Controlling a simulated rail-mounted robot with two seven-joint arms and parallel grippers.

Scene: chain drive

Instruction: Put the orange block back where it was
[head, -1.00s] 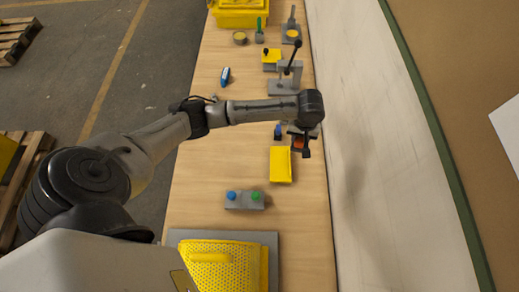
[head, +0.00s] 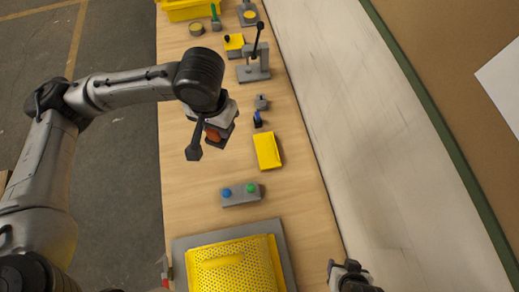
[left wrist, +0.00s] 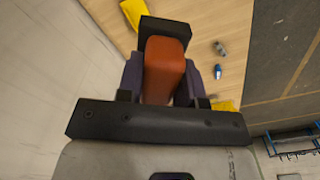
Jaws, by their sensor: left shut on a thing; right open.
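The orange block (head: 212,135) is between the fingers of my left gripper (head: 208,140), above the left part of the wooden bench. My left gripper is shut on it and partly hides it in the head view. In the left wrist view the orange block (left wrist: 164,65) stands out between the dark fingers, with bench surface beyond it. My right gripper (head: 352,274) shows at the bottom edge of the head view, right of the bench, open and apart from the block.
A yellow tray-like piece (head: 267,150) lies right of the held block. A grey box with blue and green knobs (head: 240,195) and a perforated yellow cover (head: 235,270) are nearer. A grey press (head: 254,68) stands farther back. The wall is on the right.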

